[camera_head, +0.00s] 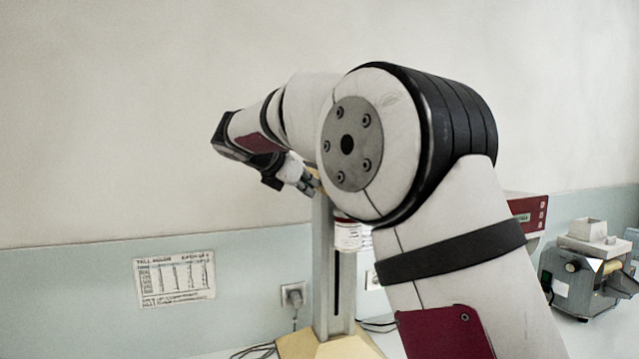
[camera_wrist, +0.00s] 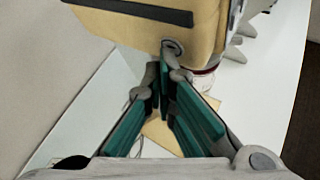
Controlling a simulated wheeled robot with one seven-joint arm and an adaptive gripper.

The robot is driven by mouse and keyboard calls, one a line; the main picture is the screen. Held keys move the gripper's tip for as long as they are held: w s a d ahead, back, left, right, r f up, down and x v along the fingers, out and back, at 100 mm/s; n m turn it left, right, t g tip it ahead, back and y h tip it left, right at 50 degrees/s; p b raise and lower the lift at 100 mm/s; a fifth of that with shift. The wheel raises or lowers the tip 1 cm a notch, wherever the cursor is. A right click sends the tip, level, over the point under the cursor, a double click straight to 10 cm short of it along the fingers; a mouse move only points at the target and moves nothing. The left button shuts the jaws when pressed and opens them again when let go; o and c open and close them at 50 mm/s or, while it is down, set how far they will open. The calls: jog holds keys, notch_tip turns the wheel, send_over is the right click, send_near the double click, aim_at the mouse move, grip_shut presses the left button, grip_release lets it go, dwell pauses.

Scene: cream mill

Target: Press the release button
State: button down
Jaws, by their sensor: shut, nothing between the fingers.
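In the wrist view a tan housing (camera_wrist: 140,30) with a dark slot fills the top. A small round grey metal piece (camera_wrist: 172,47), which looks like the release button, sits on its lower part. My gripper (camera_wrist: 165,77) is shut and empty, its fingertips together just below that round piece in the picture. I cannot tell whether they touch it. In the head view my gripper (camera_head: 312,186) is at the top of a grey upright stand (camera_head: 324,265). My arm hides most of the housing and the button there.
A white container with a red band (camera_head: 347,236) shows beside the stand. A wall socket with a plug (camera_head: 294,295) and a printed chart (camera_head: 175,279) are at the left. A grey machine (camera_head: 580,275) and a red-fronted device (camera_head: 528,216) stand at the right. Cables lie near the stand's base.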

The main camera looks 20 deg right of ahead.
jog(key=shift+a, duration=0.7)
jog(key=shift+a, duration=0.15)
jog(key=a+b, duration=0.1)
jog(key=a, duration=0.3)
jog(key=shift+a, duration=0.4)
jog(key=shift+s, duration=0.1)
dwell(0.3)
